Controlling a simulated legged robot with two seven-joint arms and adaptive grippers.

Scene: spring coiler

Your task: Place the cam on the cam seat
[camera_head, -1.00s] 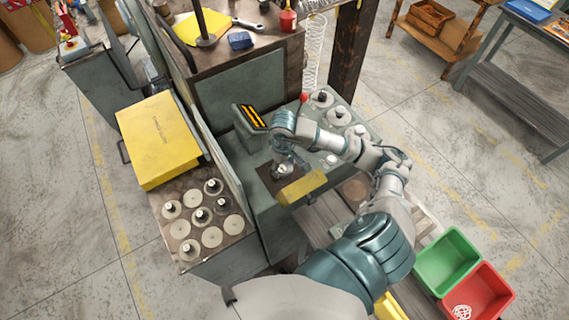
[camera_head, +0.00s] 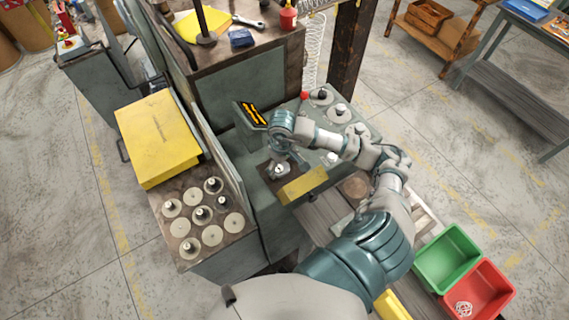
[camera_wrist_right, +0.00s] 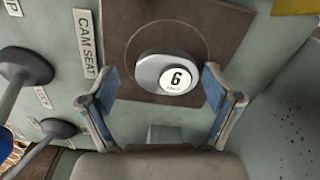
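The cam (camera_wrist_right: 168,73), a grey oval piece with a white round label reading 6, sits on the brown square plate of the cam seat (camera_wrist_right: 215,25). A "CAM SEAT" label is beside the plate in the right wrist view. The cam (camera_head: 281,170) also shows small and pale on the dark plate in the head view. My right gripper (camera_wrist_right: 162,80) is open, with blue-padded fingers on either side of the cam and visible gaps to it. In the head view my right gripper (camera_head: 284,164) is over the seat, partly covering it. My left gripper is out of view.
A yellow block (camera_head: 302,186) is in front of the seat. A panel with yellow stripes (camera_head: 252,114) stands behind it. Dark round knobs (camera_wrist_right: 25,68) are left of the seat. Discs with pegs (camera_head: 203,215) fill the left bench; more are on the right.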

